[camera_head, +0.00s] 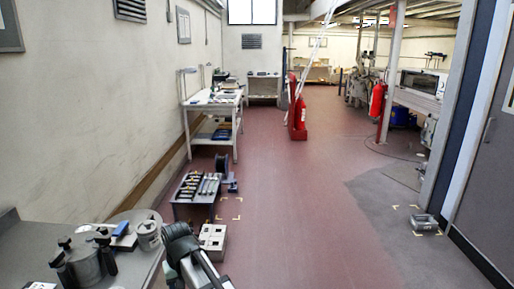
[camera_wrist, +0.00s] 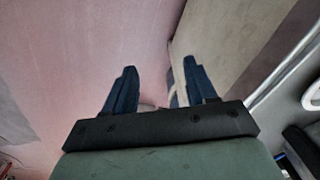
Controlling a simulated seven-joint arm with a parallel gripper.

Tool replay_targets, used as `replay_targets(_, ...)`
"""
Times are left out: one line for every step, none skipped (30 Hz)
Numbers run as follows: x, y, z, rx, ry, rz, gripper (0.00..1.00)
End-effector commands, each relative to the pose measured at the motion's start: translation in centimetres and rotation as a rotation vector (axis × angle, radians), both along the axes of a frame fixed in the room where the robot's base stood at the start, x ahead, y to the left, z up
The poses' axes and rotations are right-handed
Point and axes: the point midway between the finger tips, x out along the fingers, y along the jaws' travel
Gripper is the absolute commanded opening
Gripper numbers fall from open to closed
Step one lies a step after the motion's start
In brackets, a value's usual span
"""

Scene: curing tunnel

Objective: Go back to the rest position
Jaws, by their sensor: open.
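My gripper (camera_wrist: 158,88) shows in the wrist view with its two dark blue fingers spread apart. Nothing is between the fingers, and it is open and empty. Beyond the fingers lie the reddish floor (camera_wrist: 95,45) and a pale wall surface. In the head view part of my arm (camera_head: 192,255) shows at the bottom, beside the grey bench; the gripper itself cannot be made out there.
A grey bench (camera_head: 28,236) at the lower left holds a metal pot (camera_head: 82,262) and a small canister (camera_head: 148,235). A low table (camera_head: 182,199) with tools and a pale box (camera_head: 213,240) stand near my arm.

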Motion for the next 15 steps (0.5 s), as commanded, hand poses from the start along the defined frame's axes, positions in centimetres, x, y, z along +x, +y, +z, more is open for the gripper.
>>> replay_targets(0.6,-2.5,-1.6,-0.003,0.003,-0.03,0.56)
replay_targets(1.1,-3.7,-2.3,-0.004,0.002,-0.043,0.56)
replay_targets(1.6,-5.3,-3.3,-0.005,0.001,-0.062,0.56)
replay_targets(1.9,-6.4,-4.1,-0.005,0.002,-0.076,0.56)
replay_targets(2.3,-7.6,-4.8,-0.005,0.0,-0.091,0.56)
replay_targets(2.6,-9.3,-5.8,-0.007,0.001,-0.11,0.56)
replay_targets(2.9,-10.4,-6.5,-0.007,-0.001,-0.124,0.56)
replay_targets(3.1,-11.6,-7.2,-0.008,-0.001,-0.138,0.56)
replay_targets(3.3,-13.3,-8.2,-0.009,-0.001,-0.156,0.56)
replay_targets(3.4,-14.4,-8.9,-0.009,-0.002,-0.17,0.56)
replay_targets(3.5,-15.7,-9.6,-0.011,-0.001,-0.185,0.56)
replay_targets(3.6,-17.3,-10.4,-0.011,-0.003,-0.204,0.56)
replay_targets(3.6,-18.4,-11.1,-0.012,-0.003,-0.217,0.56)
replay_targets(3.6,-19.6,-11.8,-0.014,-0.002,-0.231,0.56)
replay_targets(3.5,-21.2,-12.6,-0.014,-0.004,-0.25,0.56)
